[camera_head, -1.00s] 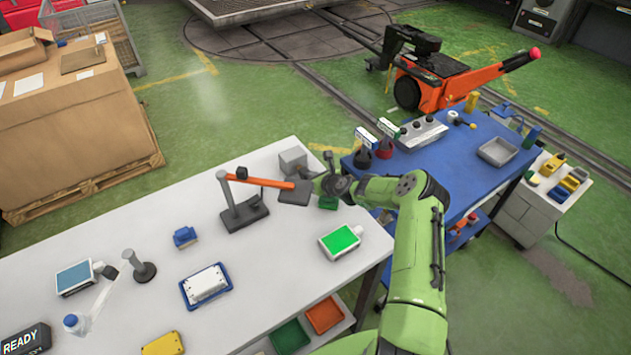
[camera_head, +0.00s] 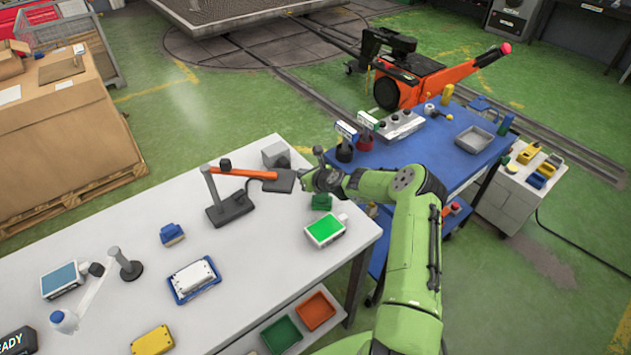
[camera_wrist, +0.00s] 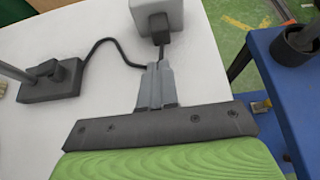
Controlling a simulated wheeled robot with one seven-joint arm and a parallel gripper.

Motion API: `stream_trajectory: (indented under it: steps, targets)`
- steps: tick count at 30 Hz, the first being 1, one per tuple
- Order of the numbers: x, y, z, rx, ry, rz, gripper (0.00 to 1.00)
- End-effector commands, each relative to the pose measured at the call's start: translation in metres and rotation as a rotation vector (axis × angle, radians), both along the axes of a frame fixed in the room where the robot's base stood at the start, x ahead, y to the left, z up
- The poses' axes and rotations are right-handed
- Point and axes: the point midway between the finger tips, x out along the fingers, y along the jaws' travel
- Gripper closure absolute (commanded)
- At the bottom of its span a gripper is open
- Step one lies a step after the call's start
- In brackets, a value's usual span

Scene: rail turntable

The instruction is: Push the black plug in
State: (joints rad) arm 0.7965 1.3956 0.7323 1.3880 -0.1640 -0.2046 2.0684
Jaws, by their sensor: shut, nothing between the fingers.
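The black plug (camera_wrist: 159,28) sits at the front face of a light grey box (camera_wrist: 156,8) in the wrist view. A black cable runs from the plug to the left, to a black base (camera_wrist: 52,88). My gripper (camera_wrist: 156,68) is shut and empty. Its fingertips point at the plug from just below it in the picture, beside the cable; I cannot tell whether they touch. In the head view the grey box (camera_head: 275,153) stands at the table's far right corner; the plug cannot be made out there.
The lamp with an orange arm (camera_head: 243,173) stands left of my wrist, its dark head close to it. A green-faced device (camera_head: 325,230) lies nearer on the white table (camera_head: 130,212). The blue table (camera_head: 420,158) with dark cups is at the right.

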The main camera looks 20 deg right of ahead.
Motion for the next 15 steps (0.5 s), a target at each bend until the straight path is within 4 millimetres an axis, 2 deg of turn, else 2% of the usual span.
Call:
stream_trajectory:
  steps: [3, 9, 15]
  targets:
    - [-0.023, -0.005, 0.012, 0.0, 0.004, -0.001, 1.0]
    - [-0.055, -0.011, 0.031, -0.002, 0.002, 0.0, 1.0]
    - [-0.065, -0.013, 0.037, 0.0, 0.001, 0.0, 1.0]
